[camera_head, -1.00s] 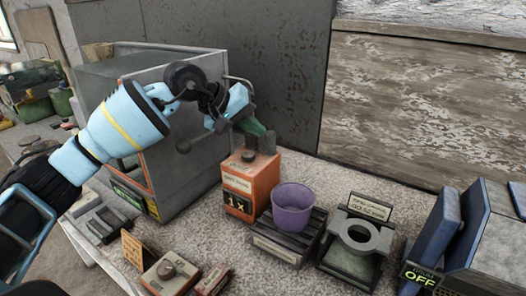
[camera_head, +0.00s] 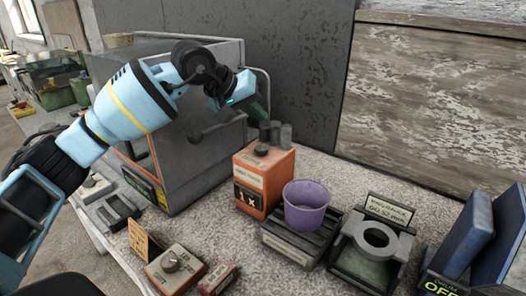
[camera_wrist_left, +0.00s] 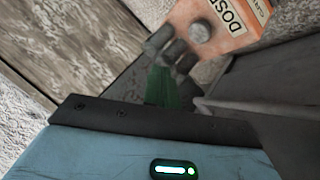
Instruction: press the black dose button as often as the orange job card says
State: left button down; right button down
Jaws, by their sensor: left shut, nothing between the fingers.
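An orange dose box (camera_head: 250,203) stands on the counter, with "1 x" on its front display. A dark round button (camera_head: 262,150) is on its top. It also shows in the wrist view (camera_wrist_left: 201,33), beside lettering that starts "DOS". My left gripper (camera_head: 273,132) is shut and empty, with dark tips just above and behind the button. Its tips (camera_wrist_left: 171,52) look beside the button in the wrist view, seemingly not on it. A small orange card (camera_head: 143,242) stands at the front left, its writing too small to read. My right gripper is out of view.
A purple cup (camera_head: 306,205) stands on a slatted dark block right of the box. A holder with a ring (camera_head: 377,240) is further right. A large grey cabinet (camera_head: 190,160) stands behind left. A small box with a knob (camera_head: 171,266) is at the front.

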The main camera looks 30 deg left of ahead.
pick_arm(q)
jog(key=b, duration=0.2)
send_over(258, 149)
notch_tip(258, 149, down, 5)
jog(key=shift+r, duration=0.2)
jog(key=shift+a+f+b, duration=0.1)
jog(key=shift+f+b, duration=0.2)
jog(key=shift+f, duration=0.25)
dwell(1.4)
jog(key=shift+f, duration=0.4)
jog(key=shift+f+b, duration=0.35)
jog(key=shift+f, duration=0.25)
dwell(0.8)
jog(key=shift+r, duration=0.1)
jog(key=shift+r+p, duration=0.65)
jog(key=shift+r, duration=0.25)
